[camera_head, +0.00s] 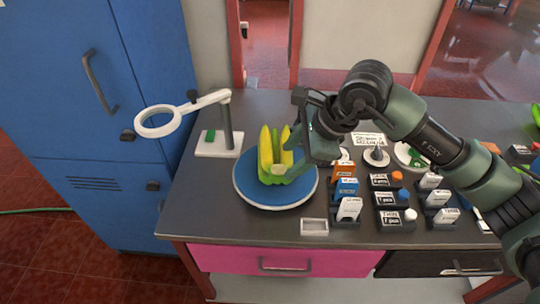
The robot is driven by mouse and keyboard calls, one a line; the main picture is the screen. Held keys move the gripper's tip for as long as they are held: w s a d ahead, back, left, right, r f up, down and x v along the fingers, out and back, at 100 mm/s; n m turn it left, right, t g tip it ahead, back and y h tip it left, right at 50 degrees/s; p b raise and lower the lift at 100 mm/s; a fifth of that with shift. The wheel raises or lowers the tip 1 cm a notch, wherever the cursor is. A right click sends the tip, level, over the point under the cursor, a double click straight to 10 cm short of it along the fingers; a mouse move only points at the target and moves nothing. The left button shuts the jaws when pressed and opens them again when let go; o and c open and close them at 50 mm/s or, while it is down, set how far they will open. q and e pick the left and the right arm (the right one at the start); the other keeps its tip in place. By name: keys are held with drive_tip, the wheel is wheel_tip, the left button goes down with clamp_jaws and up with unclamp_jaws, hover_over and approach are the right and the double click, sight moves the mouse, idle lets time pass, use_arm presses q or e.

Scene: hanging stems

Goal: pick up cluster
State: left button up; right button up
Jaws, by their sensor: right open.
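The cluster (267,157) is a yellow bunch with green at its base, like small bananas. It sits on a round blue plate (251,190) with a pale rim, on the grey worktop. My right gripper (292,140) reaches in from the right, just above and against the right side of the cluster in the picture. It is open; its fingers are partly hidden, and I cannot tell whether they touch the cluster. My left gripper is not in view.
A white ring on a stand (228,128) stands left of the plate. Several small labelled boxes (387,199) fill the worktop to the right. A small clear tray (314,226) lies near the front edge. A blue cabinet (95,110) stands at the left.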

sight(281, 167)
drive_tip(key=shift+w+d+f, duration=0.15)
drive_tip(key=shift+w+f, duration=0.05)
drive_tip(key=shift+f, duration=0.1)
drive_tip(key=p+x, duration=0.3)
drive_tip(key=x, duration=0.3)
drive_tip(key=shift+f, duration=0.1)
drive_tip(key=shift+a+f, duration=0.25)
drive_tip(key=shift+a, duration=0.05)
clamp_jaws()
drive_tip(key=shift+w+r, duration=0.1)
drive_tip(key=shift+r, duration=0.05)
